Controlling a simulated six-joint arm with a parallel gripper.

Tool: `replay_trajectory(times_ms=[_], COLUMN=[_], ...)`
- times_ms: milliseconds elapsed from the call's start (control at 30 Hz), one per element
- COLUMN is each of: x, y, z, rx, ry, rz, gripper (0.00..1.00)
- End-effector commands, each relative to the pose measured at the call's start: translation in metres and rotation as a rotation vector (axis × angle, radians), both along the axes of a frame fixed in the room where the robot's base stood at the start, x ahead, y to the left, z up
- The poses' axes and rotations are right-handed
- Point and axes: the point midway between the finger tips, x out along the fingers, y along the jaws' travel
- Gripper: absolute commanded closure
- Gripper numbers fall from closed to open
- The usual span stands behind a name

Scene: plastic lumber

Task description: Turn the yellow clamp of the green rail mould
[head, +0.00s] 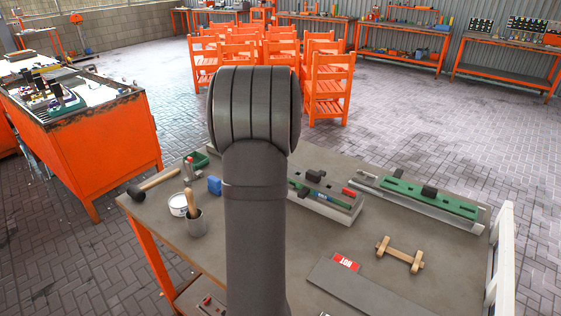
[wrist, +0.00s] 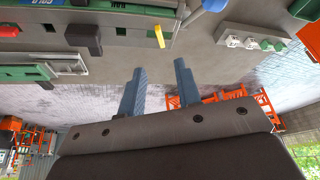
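In the head view a green-and-grey mould (head: 325,192) is partly hidden behind my arm, and no yellow clamp is visible there. A second, long green mould (head: 425,198) lies to its right. My gripper (wrist: 160,74) has its two blue-grey fingers apart with nothing between them. The clamp is above the fingertips in the picture, apart from them. My gripper is hidden in the head view.
Orange chairs (head: 328,88) stand beyond the table.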

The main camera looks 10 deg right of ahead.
Motion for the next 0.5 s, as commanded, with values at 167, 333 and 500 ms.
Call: replay_trajectory(times_ms=[167,333,500], x=[0.014,0.027,0.035], y=[-0.006,-0.01,-0.014], z=[-0.039,-0.07,-0.091], rx=[0.0,-0.001,0.0], ry=[0.003,0.002,0.001], rz=[0.0,0.001,0.001], gripper=[0.69,0.69,0.69])
